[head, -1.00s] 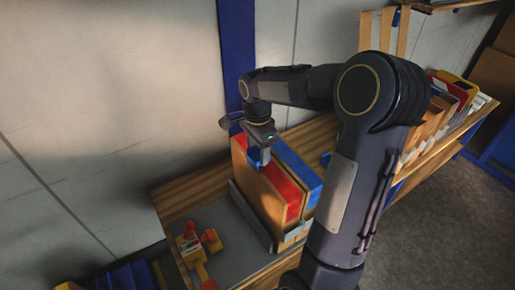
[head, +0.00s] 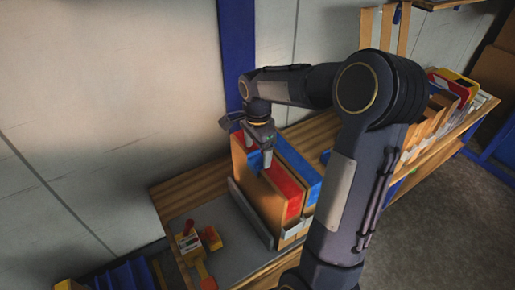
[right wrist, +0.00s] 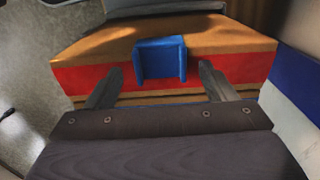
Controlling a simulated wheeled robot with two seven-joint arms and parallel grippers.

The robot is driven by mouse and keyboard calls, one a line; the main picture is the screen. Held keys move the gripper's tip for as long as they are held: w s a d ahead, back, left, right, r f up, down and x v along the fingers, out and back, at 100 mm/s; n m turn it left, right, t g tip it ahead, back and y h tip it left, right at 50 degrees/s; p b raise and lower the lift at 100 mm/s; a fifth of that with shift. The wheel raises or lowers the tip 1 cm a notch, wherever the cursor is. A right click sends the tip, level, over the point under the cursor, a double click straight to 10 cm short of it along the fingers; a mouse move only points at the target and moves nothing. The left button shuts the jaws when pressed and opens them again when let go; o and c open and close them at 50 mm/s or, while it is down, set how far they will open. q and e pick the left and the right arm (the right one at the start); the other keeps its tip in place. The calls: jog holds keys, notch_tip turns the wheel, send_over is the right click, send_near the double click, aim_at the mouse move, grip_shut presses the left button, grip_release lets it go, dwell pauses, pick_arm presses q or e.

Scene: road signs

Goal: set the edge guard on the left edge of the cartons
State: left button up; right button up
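The cartons stand upright side by side on the bench: a brown one with a red top band (head: 282,183) on the left and one with a blue top band (head: 300,168) on the right. The small blue edge guard (right wrist: 160,60) sits over the left edge of the red-banded carton, bridging its red top and brown side. It shows partly below my gripper in the head view (head: 253,159). My right gripper (right wrist: 158,84) is open, its fingers apart on either side of the guard and not touching it. My left gripper is not in view.
A grey metal holder (head: 248,213) surrounds the cartons' lower part. Yellow and red small parts (head: 200,240) lie to the left on the bench. A rack of boards (head: 440,110) stands at the right. A blue post (head: 237,60) rises behind the arm.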

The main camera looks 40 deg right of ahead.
aim_at(257, 161)
notch_tip(257, 161, up, 12)
jog(key=s+a+f+n+t+y, duration=0.2)
jog(key=s+a+f+n, duration=0.1)
jog(key=s+a+n, duration=0.4)
jog(key=s+a+f+n+t+y, duration=0.1)
jog(key=s+a+f+n+t, duration=0.2)
jog(key=s+a+n, duration=0.5)
jog(key=s+n+p, duration=0.1)
jog(key=s+n, duration=0.1)
jog(key=s, duration=0.2)
jog(key=shift+s+a+n+t+y, duration=0.2)
jog(key=shift+a+n+t+y, duration=0.1)
jog(key=shift+y, duration=0.1)
